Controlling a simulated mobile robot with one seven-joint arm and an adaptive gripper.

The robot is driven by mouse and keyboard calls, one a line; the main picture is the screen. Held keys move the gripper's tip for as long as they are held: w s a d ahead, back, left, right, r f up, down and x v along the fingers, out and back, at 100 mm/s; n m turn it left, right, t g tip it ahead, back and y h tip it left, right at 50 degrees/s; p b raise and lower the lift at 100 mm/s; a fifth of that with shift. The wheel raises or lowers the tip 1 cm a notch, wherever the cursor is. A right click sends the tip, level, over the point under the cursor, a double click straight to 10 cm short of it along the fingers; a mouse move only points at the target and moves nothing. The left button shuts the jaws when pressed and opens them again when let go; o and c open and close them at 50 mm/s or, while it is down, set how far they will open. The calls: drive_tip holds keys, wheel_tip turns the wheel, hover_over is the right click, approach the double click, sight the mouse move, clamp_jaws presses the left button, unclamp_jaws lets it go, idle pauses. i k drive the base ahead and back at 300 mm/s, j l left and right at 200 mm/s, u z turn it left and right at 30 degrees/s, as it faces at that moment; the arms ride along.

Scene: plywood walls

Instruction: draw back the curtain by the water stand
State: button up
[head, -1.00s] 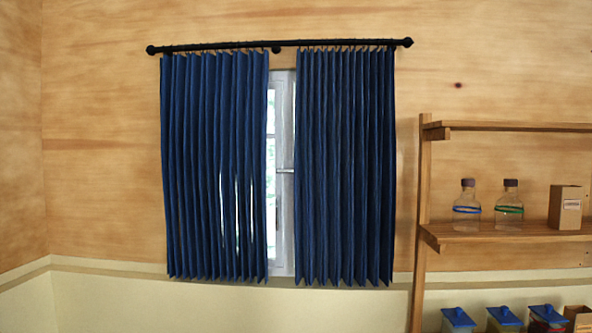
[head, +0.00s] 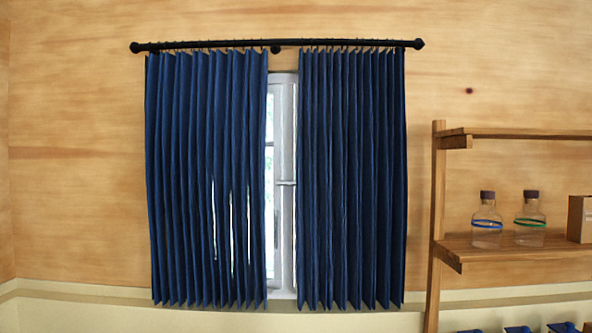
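Two blue pleated curtains hang from a black rod (head: 220,45) on the plywood wall. The left curtain (head: 180,180) covers the left part of the window, with thin slits of light between its lower folds. The right curtain (head: 350,180) covers the right part and hangs on the side of the wooden shelf. A narrow strip of white window frame (head: 285,140) and glass shows between them. No water stand can be made out for certain. My gripper is not in view.
A wooden shelf unit (head: 437,220) stands right of the curtains. It holds a bottle with a blue band (head: 487,225), a bottle with a green band (head: 530,222) and a cardboard box (head: 580,218). Blue-lidded containers (head: 562,328) show at the bottom edge. A pale ledge (head: 80,290) runs along the wall.

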sight(259, 62)
drive_tip(key=i+j, duration=0.65)
drive_tip(key=i+l+u, duration=0.1)
drive_tip(key=l+u, duration=0.55)
drive_tip(key=l, duration=0.25)
drive_tip(key=l+u, duration=0.35)
drive_tip(key=l, duration=0.15)
